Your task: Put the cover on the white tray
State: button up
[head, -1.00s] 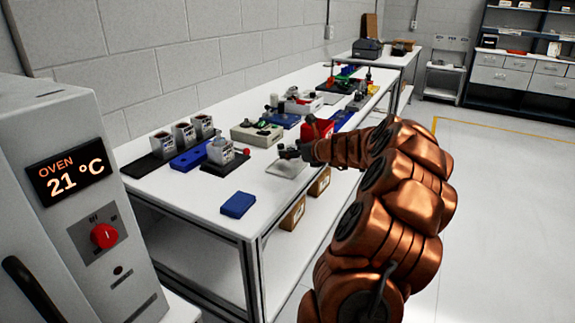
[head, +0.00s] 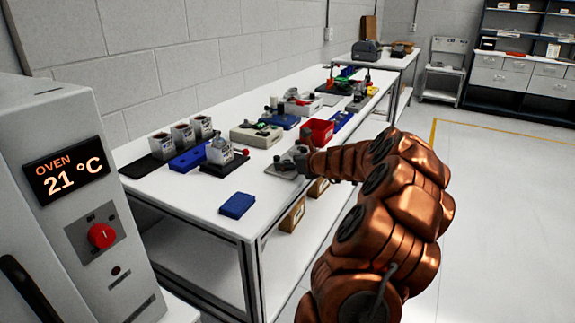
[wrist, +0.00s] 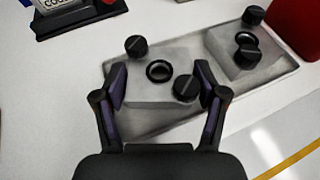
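A grey rectangular cover (wrist: 146,91) with a dark ring-shaped opening and two black knobs sits between my gripper's fingers (wrist: 161,80). A similar grey block (wrist: 226,65) with black knobs stands on the tray to the right. In the head view, my gripper (head: 297,163) is low over the tray (head: 278,173) at the table's front edge.
A red bin (head: 318,130) stands behind the tray. A beige device (head: 256,134) is to its left, and a black stand (head: 222,168) with a grey-white unit farther left. A blue block (head: 237,205) lies nearer the front. Bare tabletop lies between.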

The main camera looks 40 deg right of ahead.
jog(key=shift+o, duration=1.2)
jog(key=shift+r, duration=0.1)
jog(key=shift+s+r, duration=0.15)
jog(key=shift+s, duration=0.05)
jog(key=v, duration=1.1)
jog(key=shift+s+r+p, duration=0.15)
jog(key=shift+s+p, duration=0.1)
jog(key=shift+p, duration=0.05)
